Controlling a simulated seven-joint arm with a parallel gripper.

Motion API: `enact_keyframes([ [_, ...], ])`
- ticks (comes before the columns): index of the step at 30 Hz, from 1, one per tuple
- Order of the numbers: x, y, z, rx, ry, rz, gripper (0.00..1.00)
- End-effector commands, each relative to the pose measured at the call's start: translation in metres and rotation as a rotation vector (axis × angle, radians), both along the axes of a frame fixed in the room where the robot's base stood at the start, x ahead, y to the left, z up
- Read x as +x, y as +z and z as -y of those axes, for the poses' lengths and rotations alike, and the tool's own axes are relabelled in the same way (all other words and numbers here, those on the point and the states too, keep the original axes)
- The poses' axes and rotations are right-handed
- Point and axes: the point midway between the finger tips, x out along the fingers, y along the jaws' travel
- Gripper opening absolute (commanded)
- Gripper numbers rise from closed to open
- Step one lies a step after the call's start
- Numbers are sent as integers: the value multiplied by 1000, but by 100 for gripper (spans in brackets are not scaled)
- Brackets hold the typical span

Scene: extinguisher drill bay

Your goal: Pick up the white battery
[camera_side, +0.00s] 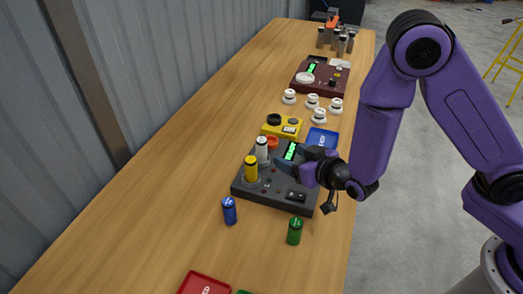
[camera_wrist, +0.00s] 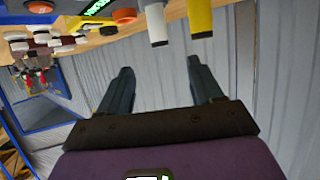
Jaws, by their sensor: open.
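The white battery (camera_side: 262,148) stands upright in the dark tester box (camera_side: 240,190), behind the yellow battery (camera_side: 251,170). In the wrist view the white battery (camera_wrist: 155,24) shows at the top, just left of the yellow battery (camera_wrist: 199,18), and looks upside down. My gripper (camera_side: 278,166) is over the right part of the box, its fingers pointing left toward the batteries. In the wrist view my gripper (camera_wrist: 156,68) has its two fingers apart with nothing between them. The white battery is beyond the fingertips, apart from them.
A blue battery (camera_side: 229,211) and a green battery (camera_side: 295,231) stand in front of the box. A yellow device (camera_side: 283,130) and a blue tray (camera_side: 322,139) lie behind it. Several white knobs (camera_side: 312,102) are farther back. A red tray (camera_side: 204,284) is at the front. The table's left side is clear.

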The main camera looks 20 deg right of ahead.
Motion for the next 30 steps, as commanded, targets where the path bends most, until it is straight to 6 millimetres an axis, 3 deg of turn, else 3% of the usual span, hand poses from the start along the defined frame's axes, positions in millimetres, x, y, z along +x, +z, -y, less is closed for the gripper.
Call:
enact_keyframes([
  [16, 82, -35, -14, 1, -2, -1, 65],
  [30, 113, -48, -20, 2, -1, -1, 65],
])
